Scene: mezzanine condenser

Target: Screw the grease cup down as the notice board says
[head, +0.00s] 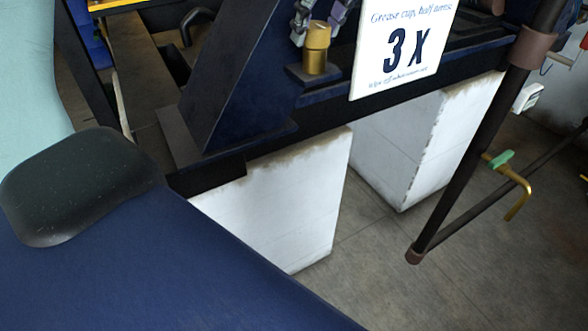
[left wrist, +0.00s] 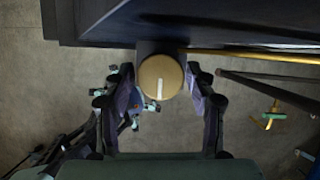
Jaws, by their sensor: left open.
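The brass grease cup (head: 316,47) stands upright on a small dark bracket on the blue frame, at the top middle of the head view. In the left wrist view its round cap (left wrist: 160,77) shows from above, with a white line running nearly straight up and down. My left gripper (head: 319,14) is open, with one finger on each side of the cup; the wrist view shows gaps beside the cap. The white notice board (head: 400,48) reads "Grease cup, half turns: 3 X"; its bottom line is too small to read surely.
The blue steel frame (head: 225,70) rises close left of the cup. White blocks (head: 285,200) stand under it. A dark rail post (head: 480,135) stands on the right, with a green-and-yellow lever (head: 513,178) beside it. Open floor lies below.

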